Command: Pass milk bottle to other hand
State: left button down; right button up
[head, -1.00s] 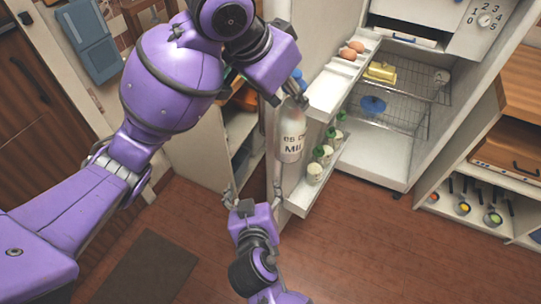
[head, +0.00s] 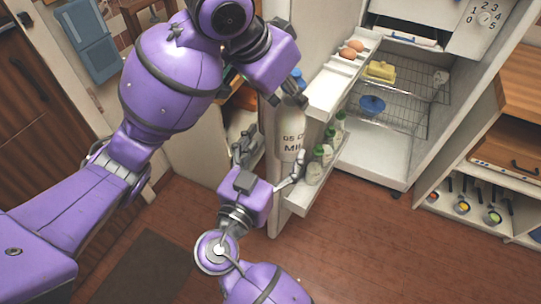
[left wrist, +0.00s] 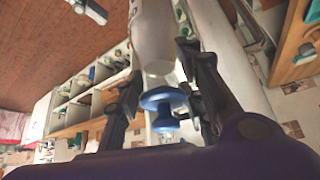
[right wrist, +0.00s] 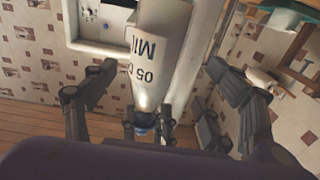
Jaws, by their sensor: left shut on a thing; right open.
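The milk bottle (head: 289,132) is white with dark lettering and hangs roughly upright beside the fridge door shelves in the head view. My left gripper (head: 291,96) is shut on its upper part, near the blue cap, which shows in the left wrist view (left wrist: 162,98). My right gripper (head: 268,157) is open below, with one finger on each side of the bottle's lower part. In the right wrist view the bottle (right wrist: 158,45) stands between the spread right fingers, with gaps to both. The left fingers show near its cap end there.
The open fridge door's shelf (head: 338,88) is close on the right, with eggs (head: 351,50) above and several green-capped bottles (head: 317,165) below. A wire rack holds a blue-lidded bowl (head: 371,106). Open wooden floor lies below.

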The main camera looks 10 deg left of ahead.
aim_at(286, 129)
pick_arm(q)
jog(key=shift+r, duration=0.15)
pick_arm(e)
jog(key=x, duration=0.6)
jog(key=shift+w+d, duration=0.15)
jog(key=shift+w, duration=0.15)
pick_arm(q)
jog(key=shift+d, duration=0.2)
pick_arm(e)
grip_shut()
pick_arm(q)
jog(key=c, duration=1.1)
grip_release()
pick_arm(e)
jog(key=shift+a+r, duration=0.15)
jog(key=shift+a, duration=0.05)
pick_arm(q)
jog(key=shift+o, duration=0.3)
jog(key=shift+a, duration=0.1)
pick_arm(e)
jog(key=shift+d, duration=0.1)
